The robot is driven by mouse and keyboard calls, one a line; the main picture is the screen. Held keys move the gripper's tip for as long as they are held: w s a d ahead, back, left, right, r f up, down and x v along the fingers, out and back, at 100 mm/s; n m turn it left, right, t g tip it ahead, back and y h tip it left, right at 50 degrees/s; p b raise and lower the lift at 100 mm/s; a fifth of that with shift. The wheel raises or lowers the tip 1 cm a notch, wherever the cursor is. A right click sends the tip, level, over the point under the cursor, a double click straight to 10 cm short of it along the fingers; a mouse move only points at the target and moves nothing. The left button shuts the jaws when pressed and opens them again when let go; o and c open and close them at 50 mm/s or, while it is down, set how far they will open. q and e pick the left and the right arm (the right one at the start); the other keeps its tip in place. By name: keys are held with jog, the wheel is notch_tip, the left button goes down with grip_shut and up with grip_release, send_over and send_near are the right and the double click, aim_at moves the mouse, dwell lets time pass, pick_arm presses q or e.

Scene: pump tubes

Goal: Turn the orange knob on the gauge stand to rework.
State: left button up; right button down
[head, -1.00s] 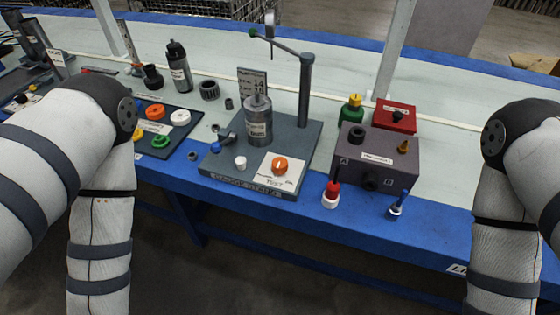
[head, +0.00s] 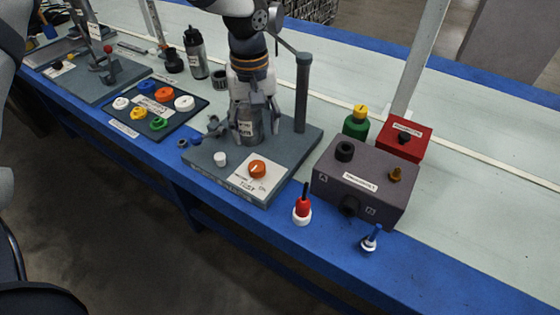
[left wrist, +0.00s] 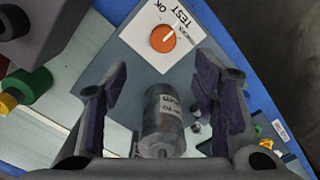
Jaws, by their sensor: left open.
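The orange knob (head: 257,169) sits on a white label plate (head: 243,181) at the front of the grey gauge stand (head: 312,139). In the left wrist view the knob (left wrist: 163,39) shows a white pointer mark, with OK and TEST readable beside it; which word it points at is unclear. My left gripper (head: 254,121) hangs over the stand from above, behind the knob and apart from it. It is open, its fingers on either side of the upright grey metal cylinder (left wrist: 163,122); contact cannot be told. My right gripper is out of view.
The stand's post (head: 302,92) rises just right of my left gripper. A small white cap (head: 219,159) sits left of the knob. A dark box (head: 330,182) and a red-and-white part (head: 302,208) stand to the right. A tray with coloured rings (head: 193,119) lies left.

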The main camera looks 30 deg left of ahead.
aim_at(257, 165)
pick_arm(q)
jog(key=f, duration=0.5)
jog(key=f+b, duration=0.1)
jog(key=f, duration=0.5)
jog(key=shift+s+a+f, duration=0.2)
jog(key=shift+f, duration=0.1)
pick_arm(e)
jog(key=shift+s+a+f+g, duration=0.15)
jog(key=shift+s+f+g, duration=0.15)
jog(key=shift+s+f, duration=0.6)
pick_arm(q)
jog(key=shift+c, duration=0.3)
jog(key=c, duration=1.1)
